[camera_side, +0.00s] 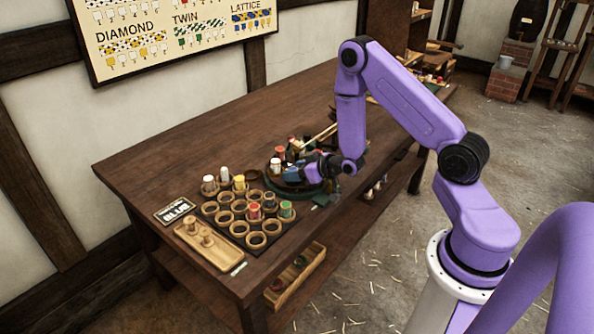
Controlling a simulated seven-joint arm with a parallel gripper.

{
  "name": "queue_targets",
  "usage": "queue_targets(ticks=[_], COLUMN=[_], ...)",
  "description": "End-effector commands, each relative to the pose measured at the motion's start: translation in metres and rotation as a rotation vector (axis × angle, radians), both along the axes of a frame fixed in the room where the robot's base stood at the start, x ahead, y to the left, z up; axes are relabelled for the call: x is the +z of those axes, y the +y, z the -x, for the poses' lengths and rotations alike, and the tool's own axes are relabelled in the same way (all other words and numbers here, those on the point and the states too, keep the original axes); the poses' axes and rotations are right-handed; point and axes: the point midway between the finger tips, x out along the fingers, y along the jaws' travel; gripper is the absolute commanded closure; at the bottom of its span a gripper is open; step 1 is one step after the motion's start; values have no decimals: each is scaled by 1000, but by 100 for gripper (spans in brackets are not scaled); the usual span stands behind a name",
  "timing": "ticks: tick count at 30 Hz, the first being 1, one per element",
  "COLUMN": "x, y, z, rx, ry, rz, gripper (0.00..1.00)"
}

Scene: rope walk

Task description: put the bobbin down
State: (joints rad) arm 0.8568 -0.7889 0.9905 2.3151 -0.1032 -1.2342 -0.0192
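My gripper (291,173) reaches down to the dark round stand (272,183) on the table, at the end of the purple arm. Its fingers are small and dark here, so I cannot tell whether they are open or shut on a bobbin. Red-topped (280,153) and white-topped (275,164) bobbins stand right by it. In front is a rack of round wooden holders (239,228). It holds two white bobbins (223,173), a yellow one (239,183), red ones (269,201) and a green one (286,208). Several holders are empty.
A sign reading BLUE (174,210) and a wooden tray with pegs (207,256) lie left of the rack. Light sticks (320,135) show behind the stand. A box (295,276) is on the lower shelf. The table's back left (165,160) is clear.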

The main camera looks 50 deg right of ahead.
Motion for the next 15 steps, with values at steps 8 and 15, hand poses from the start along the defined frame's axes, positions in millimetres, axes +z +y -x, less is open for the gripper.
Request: queue_targets(ticks=[8,15], x=[7,26], y=[0,-2], z=[9,43], rx=[0,0], ry=[2,1], rz=[0,0], gripper=[42,42])
